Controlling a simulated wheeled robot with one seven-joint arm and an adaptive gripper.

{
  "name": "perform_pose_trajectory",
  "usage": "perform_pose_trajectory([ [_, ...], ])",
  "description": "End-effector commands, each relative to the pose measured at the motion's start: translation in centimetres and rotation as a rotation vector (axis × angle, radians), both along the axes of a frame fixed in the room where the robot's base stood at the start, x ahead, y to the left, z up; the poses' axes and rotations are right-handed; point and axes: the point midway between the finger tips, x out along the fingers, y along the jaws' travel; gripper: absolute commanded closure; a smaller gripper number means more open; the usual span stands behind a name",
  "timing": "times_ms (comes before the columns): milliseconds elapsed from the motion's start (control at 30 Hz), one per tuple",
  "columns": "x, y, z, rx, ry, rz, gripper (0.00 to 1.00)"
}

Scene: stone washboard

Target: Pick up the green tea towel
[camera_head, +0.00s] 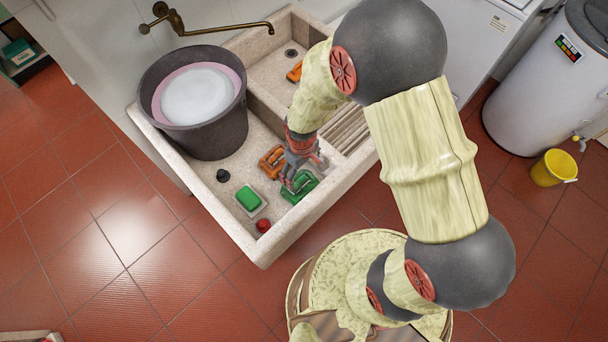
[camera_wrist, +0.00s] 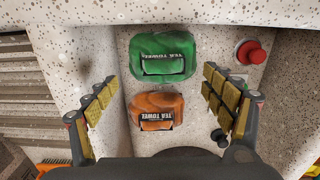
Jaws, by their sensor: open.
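The green tea towel (camera_head: 306,184), a folded bundle with a dark "TEA TOWEL" label, lies on the stone washboard near its front edge. In the wrist view the green tea towel (camera_wrist: 163,40) is at the upper middle, beyond the fingertips. An orange tea towel (camera_wrist: 157,108) lies just below it there, between my fingers; in the head view the orange towel (camera_head: 270,162) is partly beside my gripper. My gripper (camera_head: 296,180) is open and empty over the towels, and covers part of the green one. The wrist view shows both fingers of my gripper (camera_wrist: 160,88) wide apart.
Green soap (camera_head: 248,199) on a dish, a red knob-like object (camera_head: 263,226) and a dark stopper (camera_head: 222,176) stand to the left. A large dark bucket (camera_head: 205,136) fills the sink's back left. The raised stone rim (camera_head: 290,238) runs along the front.

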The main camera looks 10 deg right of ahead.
Motion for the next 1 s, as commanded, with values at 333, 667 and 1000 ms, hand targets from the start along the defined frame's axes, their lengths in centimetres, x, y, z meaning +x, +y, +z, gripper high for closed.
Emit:
perform_pose_trajectory([
  [333, -0.2, 0.2, -3.4, -0.002, 0.006, 0.009, 0.17],
  [667, 0.0, 0.8, -7.2, -0.002, 0.008, 0.008, 0.17],
  [1000, 0.1, 0.9, -8.3, -0.002, 0.004, 0.008, 0.17],
])
